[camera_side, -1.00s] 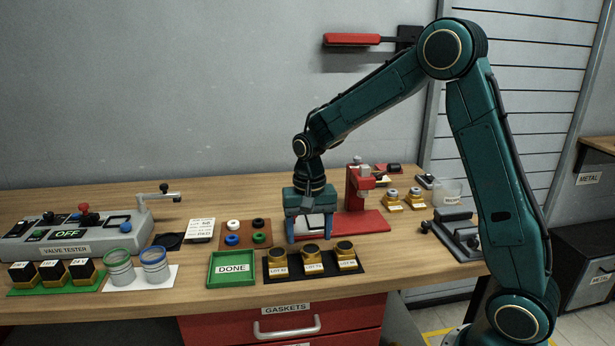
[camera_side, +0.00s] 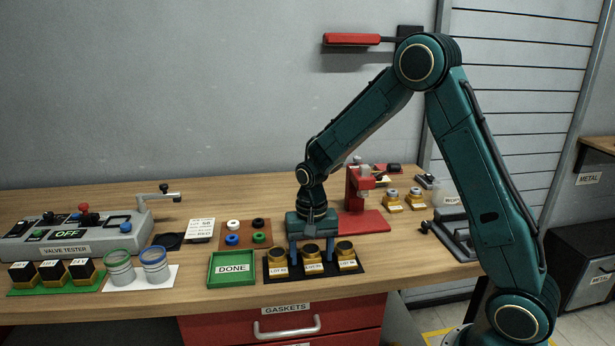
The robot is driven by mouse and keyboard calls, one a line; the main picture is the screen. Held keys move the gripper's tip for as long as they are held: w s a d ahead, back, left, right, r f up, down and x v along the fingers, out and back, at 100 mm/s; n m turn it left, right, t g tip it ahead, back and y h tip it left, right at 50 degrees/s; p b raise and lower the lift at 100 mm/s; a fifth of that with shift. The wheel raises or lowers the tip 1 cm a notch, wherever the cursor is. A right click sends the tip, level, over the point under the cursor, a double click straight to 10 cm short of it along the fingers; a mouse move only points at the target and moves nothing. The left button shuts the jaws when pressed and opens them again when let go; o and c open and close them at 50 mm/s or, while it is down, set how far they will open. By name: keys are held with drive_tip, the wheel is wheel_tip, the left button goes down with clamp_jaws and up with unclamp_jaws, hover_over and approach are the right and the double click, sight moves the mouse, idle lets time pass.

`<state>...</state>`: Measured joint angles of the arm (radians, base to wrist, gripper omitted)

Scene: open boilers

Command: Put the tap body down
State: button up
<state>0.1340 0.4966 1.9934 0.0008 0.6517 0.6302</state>
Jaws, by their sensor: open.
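Three brass tap bodies with black round tops and white lot labels stand upright on a black mat (camera_side: 356,269): a left one (camera_side: 278,264), a middle one (camera_side: 312,260) and a right one (camera_side: 346,256). My gripper (camera_side: 312,247) is low at the mat, pointing down, with its fingers apart on either side of the middle tap body. I cannot tell whether the fingers touch it. Its top and front show; its rear is hidden. Nothing hangs from the gripper.
A green DONE tray (camera_side: 233,282) lies left of the mat. Behind it, a brown board (camera_side: 247,244) holds coloured rings. A red press (camera_side: 355,190) stands close behind my gripper. The valve tester (camera_side: 65,248) is far left. The bench front is clear.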

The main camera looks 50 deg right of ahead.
sight(311, 251)
idle(0.4)
drive_tip(key=c, duration=1.4)
drive_tip(key=shift+r, duration=0.15)
wheel_tip(311, 251, up, 20)
drive_tip(key=shift+f, duration=0.1)
